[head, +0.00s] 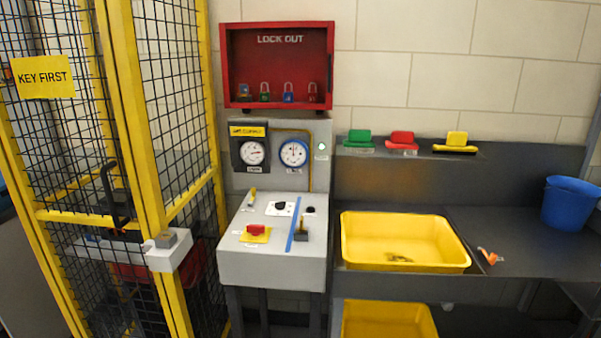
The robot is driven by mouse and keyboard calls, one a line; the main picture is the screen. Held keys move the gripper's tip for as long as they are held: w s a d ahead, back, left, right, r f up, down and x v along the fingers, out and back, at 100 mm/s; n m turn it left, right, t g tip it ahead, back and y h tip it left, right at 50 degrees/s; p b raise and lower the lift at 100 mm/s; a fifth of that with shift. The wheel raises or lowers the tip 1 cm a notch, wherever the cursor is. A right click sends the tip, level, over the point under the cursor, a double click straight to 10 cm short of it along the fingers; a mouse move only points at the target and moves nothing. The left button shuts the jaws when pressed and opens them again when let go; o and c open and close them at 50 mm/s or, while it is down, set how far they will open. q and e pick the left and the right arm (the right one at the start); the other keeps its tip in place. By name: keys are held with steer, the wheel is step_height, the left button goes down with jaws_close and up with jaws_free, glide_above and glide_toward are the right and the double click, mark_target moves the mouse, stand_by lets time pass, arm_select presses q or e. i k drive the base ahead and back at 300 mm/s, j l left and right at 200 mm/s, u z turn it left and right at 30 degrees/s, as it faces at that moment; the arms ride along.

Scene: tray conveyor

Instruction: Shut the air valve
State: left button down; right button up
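A grey control console (262,270) stands in the middle of the head view. On its sloped top are a small yellow-handled part (252,197), a black knob (280,206), a red knob on a yellow plate (256,230) and a dark upright handle (301,232) beside a blue stripe (291,234). The labels are too small to read, so I cannot tell which is the air valve or how it is set. Above are a dark-framed gauge (252,152) and a blue-rimmed gauge (293,153). Neither gripper is in view.
A yellow mesh cage (137,170) with a "KEY FIRST" sign (43,77) stands left. A red lockout box (278,28) with several padlocks hangs above. Right is a dark bench (520,232) with a yellow tray (402,265), coloured brushes and a blue bucket (570,203).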

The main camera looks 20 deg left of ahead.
mark_target(250, 204)
steer(key=i+z, duration=0.3)
steer(key=i, duration=0.85)
